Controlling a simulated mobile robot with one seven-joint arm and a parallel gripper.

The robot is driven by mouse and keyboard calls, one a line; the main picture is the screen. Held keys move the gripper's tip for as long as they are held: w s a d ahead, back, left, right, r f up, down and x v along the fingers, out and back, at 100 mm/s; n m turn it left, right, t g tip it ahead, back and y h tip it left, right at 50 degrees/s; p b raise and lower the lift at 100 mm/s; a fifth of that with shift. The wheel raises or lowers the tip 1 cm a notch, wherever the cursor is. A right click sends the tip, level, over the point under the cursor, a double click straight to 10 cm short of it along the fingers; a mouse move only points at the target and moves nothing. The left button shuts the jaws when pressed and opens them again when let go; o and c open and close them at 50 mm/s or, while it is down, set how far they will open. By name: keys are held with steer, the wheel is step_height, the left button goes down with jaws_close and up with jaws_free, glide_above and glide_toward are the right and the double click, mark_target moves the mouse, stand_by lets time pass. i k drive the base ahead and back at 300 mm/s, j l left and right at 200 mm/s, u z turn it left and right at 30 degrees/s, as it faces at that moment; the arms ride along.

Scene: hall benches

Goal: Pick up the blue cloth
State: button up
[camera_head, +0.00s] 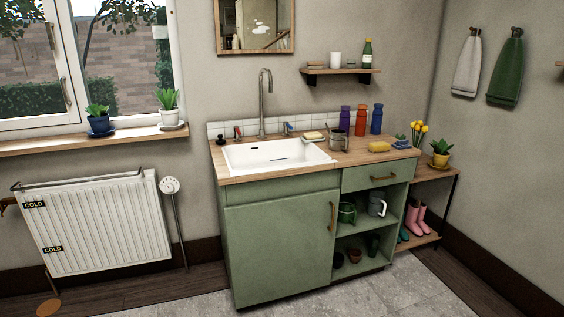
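A small blue thing (401,145), which looks like the folded blue cloth, lies at the right end of the wooden counter (350,155). Something small and greenish seems to rest on top of it. It is too small to tell its folds. It lies to the right of a yellow sponge (379,147) and close to the counter's right edge. My gripper is not in view.
A white sink (275,154) with a tall tap (264,100) fills the counter's left part. A metal mug (338,140) and purple, blue and red bottles (361,120) stand behind the sponge. Tiled floor in front is clear.

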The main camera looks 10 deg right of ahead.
mark_target(403, 143)
steer(key=i+z, duration=0.35)
steer(key=i+j+z, duration=0.15)
steer(key=i+z, duration=0.25)
steer(key=i+j+z, duration=0.35)
steer(key=i, duration=0.15)
steer(key=l+u, duration=0.1)
steer(key=u, duration=1.1)
steer(key=z, duration=1.3)
steer(key=i+l, duration=0.2)
steer(key=i, duration=0.15)
steer(key=i+l+u, duration=0.1)
steer(key=i, duration=0.25)
